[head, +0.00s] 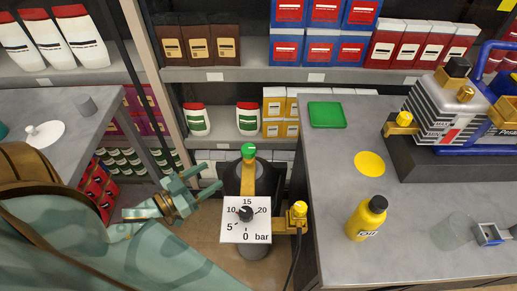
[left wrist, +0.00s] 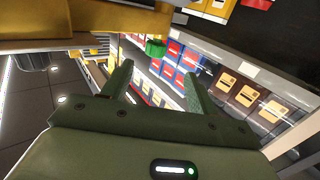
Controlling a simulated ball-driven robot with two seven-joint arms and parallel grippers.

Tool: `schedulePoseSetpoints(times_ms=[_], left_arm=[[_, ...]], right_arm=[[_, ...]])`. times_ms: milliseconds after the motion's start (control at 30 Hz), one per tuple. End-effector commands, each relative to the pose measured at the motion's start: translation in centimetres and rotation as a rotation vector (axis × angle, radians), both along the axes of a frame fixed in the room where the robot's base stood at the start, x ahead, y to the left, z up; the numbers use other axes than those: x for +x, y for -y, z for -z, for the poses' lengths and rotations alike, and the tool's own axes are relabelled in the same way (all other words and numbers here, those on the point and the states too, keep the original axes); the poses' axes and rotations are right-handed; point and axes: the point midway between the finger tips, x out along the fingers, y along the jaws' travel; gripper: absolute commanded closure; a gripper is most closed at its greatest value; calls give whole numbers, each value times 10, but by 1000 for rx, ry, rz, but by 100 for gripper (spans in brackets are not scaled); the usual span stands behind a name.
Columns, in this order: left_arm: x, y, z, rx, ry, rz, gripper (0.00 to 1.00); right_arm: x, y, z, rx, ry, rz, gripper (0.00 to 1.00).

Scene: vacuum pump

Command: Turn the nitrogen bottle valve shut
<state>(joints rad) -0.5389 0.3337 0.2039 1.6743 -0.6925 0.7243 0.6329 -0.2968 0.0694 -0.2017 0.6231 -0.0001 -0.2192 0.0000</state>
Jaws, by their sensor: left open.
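The dark nitrogen bottle (head: 232,180) stands on the floor between the two counters. Its brass valve body (head: 248,176) carries a green knob (head: 249,151) on top. A white gauge plate (head: 230,234) marked in bar is in front of the bottle. My left gripper (head: 211,177) is open and empty, just left of the bottle, with its fingers pointing towards it. In the left wrist view the green knob (left wrist: 156,48) lies beyond and above the two spread fingers (left wrist: 158,82), with brass parts along the top. The gripper is apart from the knob. My right gripper is out of view.
A grey counter (head: 335,190) on the right holds a yellow oil bottle (head: 367,218), a green tray (head: 326,114), a yellow disc (head: 369,164) and a vacuum pump (head: 445,110). A brass fitting (head: 299,213) sticks out beside the gauge. Stocked shelves (head: 235,74) stand behind.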

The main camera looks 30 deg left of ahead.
Motion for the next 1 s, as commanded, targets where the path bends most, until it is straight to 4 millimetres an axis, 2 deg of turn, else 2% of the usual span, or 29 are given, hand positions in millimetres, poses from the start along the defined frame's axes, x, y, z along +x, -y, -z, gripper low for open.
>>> schedulePoseSetpoints(times_ms=[67,167,500,700,833,1000], left_arm=[[5,4,-12,-7,30,30,41],[18,10,-16,-10,37,35,41],[98,38,-14,-9,36,32,41],[135,52,-14,-10,34,32,41],[148,57,-14,-11,32,31,41],[154,59,-14,-8,32,32,41]], right_arm=[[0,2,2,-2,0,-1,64],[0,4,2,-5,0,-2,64],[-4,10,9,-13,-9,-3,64],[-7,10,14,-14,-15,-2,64],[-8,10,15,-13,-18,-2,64],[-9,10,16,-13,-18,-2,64]])
